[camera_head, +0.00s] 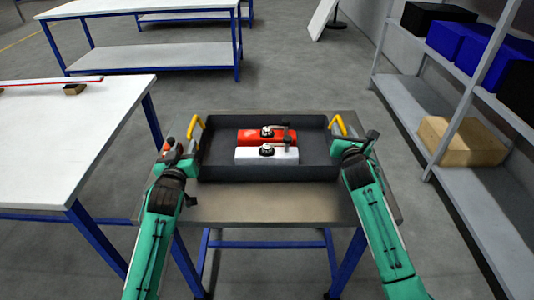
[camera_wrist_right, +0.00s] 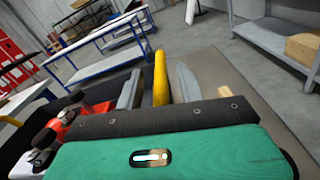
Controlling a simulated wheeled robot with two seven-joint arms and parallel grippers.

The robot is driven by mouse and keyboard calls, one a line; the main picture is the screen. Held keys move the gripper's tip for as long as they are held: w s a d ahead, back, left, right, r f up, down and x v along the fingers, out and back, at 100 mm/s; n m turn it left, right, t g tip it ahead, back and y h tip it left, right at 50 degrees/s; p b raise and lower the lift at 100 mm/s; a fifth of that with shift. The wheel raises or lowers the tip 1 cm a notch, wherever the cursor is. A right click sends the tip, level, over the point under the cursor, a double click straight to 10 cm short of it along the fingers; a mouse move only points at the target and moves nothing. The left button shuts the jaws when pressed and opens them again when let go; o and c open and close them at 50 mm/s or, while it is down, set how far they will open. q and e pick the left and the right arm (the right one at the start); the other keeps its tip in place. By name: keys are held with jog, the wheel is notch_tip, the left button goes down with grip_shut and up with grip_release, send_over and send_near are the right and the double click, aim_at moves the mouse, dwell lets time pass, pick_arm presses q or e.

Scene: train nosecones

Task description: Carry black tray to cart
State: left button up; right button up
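The black tray (camera_head: 225,171) lies flat on a small grey-topped table (camera_head: 270,207) with blue legs. It holds a red part (camera_head: 252,136) and a white part (camera_head: 280,155), each with a dark fitting on top. A yellow handle stands at its left end (camera_head: 192,126) and another at its right end (camera_head: 340,124). My left gripper (camera_head: 184,150) is at the left handle; its fingers are too small to read. My right gripper (camera_head: 350,143) is at the right handle. In the right wrist view its fingers (camera_wrist_right: 160,90) stand apart, one either side of the yellow handle, with gaps. No separate cart is identifiable.
A white-topped table (camera_head: 70,120) stands close on the left, with a red strip on it. A grey shelf (camera_head: 440,115) with blue and black bins and a wooden box (camera_head: 460,142) stands on the right. Another workbench (camera_head: 150,56) is behind. Open floor lies between them.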

jog(key=shift+s, duration=0.15)
pick_arm(q)
jog(key=s, duration=0.4)
pick_arm(e)
jog(key=s, duration=1.1)
jog(key=shift+s, duration=0.4)
pick_arm(q)
jog(key=shift+s, duration=0.1)
pick_arm(e)
jog(key=shift+f, duration=0.1)
